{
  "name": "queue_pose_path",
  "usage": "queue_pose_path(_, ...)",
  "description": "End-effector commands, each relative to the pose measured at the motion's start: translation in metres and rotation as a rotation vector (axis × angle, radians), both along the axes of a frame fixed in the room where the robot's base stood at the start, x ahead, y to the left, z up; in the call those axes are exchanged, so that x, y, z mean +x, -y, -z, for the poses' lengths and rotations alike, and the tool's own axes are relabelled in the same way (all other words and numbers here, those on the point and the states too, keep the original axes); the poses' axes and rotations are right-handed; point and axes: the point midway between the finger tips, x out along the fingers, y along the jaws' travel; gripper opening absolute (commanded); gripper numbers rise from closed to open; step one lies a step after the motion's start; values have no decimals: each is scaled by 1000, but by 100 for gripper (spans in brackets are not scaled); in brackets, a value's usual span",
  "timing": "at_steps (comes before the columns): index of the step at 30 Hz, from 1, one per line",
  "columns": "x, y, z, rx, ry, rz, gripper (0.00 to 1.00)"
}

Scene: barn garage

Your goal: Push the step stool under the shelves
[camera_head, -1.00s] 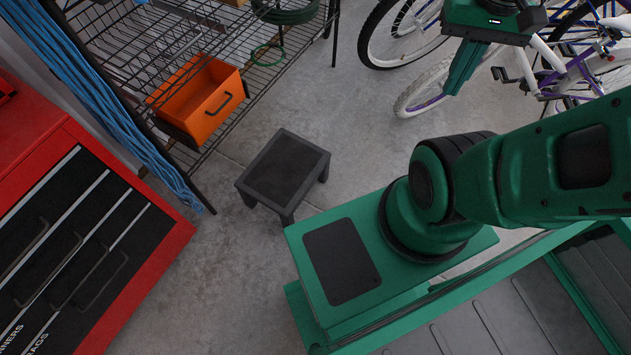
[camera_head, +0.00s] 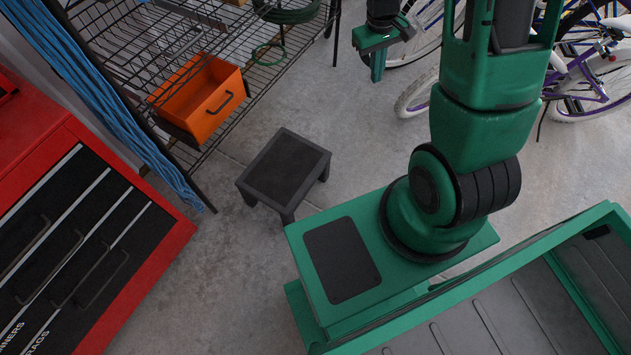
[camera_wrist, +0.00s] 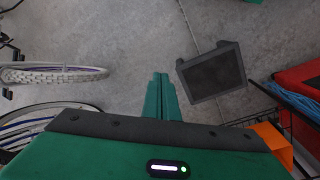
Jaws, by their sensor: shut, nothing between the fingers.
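The dark grey step stool (camera_head: 285,170) stands upright on the concrete floor in the head view, in front of the wire shelves (camera_head: 190,55) and close to my green base. It also shows in the wrist view (camera_wrist: 212,71), to the right of my fingers. My gripper (camera_head: 377,72) is at the top of the head view, up and to the right of the stool and apart from it. In the wrist view its green fingers (camera_wrist: 161,82) are together with nothing between them. The shelves' lower rack stands up and left of the stool.
An orange bin (camera_head: 205,100) sits on the low shelf, facing the stool. A red tool chest (camera_head: 90,240) stands at left, with blue cables (camera_head: 110,95) beside the shelf post. Bicycles (camera_head: 590,75) stand at the upper right. Bare floor lies between stool and bicycles.

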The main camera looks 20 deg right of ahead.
Motion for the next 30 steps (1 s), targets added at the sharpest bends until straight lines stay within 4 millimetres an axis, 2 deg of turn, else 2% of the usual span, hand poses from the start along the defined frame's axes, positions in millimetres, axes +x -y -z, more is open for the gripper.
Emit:
queue_pose_path(1,7,-5,20,0,-12,-33,0)
queue_pose_path(6,32,-23,83,5,-16,-141,0)
queue_pose_path(14,49,-58,189,27,-22,-302,0)
queue_pose_path(20,42,-86,274,52,-26,-416,0)
queue_pose_path(24,26,-106,333,72,-27,-489,0)
queue_pose_path(30,-2,-128,401,99,-25,-570,0)
